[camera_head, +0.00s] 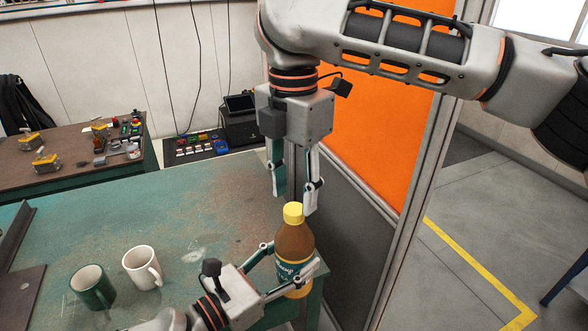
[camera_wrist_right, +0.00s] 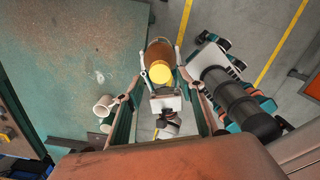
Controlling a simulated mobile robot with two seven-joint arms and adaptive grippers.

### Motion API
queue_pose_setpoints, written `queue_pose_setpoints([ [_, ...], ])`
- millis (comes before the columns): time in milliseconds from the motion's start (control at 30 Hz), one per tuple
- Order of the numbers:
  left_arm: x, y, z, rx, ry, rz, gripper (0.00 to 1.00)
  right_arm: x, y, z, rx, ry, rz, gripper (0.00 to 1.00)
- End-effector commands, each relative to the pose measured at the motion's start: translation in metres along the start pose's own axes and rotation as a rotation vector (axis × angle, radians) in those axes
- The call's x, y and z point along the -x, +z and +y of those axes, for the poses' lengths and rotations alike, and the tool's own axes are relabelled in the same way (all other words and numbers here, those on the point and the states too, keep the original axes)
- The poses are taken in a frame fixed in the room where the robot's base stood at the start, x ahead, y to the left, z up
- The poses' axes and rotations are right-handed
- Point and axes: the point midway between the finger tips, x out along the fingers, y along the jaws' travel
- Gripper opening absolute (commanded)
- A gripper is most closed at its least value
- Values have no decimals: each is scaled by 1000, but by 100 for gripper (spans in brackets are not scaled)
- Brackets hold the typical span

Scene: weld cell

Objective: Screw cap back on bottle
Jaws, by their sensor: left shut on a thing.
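The bottle (camera_head: 294,243) is brown with a teal label and stands upright at the table's right edge. A yellow cap (camera_head: 293,212) sits on its top; whether it is threaded tight I cannot tell. My left gripper (camera_head: 292,275) is shut around the bottle's lower part. My right gripper (camera_head: 294,202) points down just above the cap, its fingers open and apart on either side. In the right wrist view the cap (camera_wrist_right: 160,72) and bottle (camera_wrist_right: 159,52) show between the open fingers, with nothing held.
A white mug (camera_head: 140,266) and a green mug (camera_head: 92,287) stand on the worn green table (camera_head: 190,215) to the left. An orange panel (camera_head: 375,135) in a metal frame stands close behind and right of the bottle. The table's middle is clear.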

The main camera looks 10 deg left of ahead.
Motion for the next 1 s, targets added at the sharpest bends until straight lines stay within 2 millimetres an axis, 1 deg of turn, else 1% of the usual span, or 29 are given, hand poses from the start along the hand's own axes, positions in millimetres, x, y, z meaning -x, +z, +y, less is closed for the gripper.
queue_pose_setpoints([
  [33,0,1,0,-1,0,-3,0,-8,0,0,1,-1,1,39],
  [100,0,1,0,-1,-1,-3,0,-15,0,0,0,-1,1,39],
  [233,0,1,0,-1,-1,-3,0,-25,0,0,0,0,1,39],
  [367,0,1,0,-1,-1,-3,0,-29,0,0,0,1,0,39],
  [600,0,2,0,-1,-1,-3,0,-29,0,0,-1,1,0,39],
  [667,0,1,0,-1,-1,-3,0,-29,0,0,0,1,0,23],
  [700,0,1,0,-1,-1,-3,0,-29,0,0,-1,1,0,13],
  [733,0,1,0,-1,-1,-3,0,-29,0,0,-1,1,0,5],
  [767,0,1,0,-1,-1,-3,0,-29,0,0,-1,1,0,0],
  [1000,0,2,0,-1,-1,-3,0,-29,0,0,-9,1,-1,0],
])
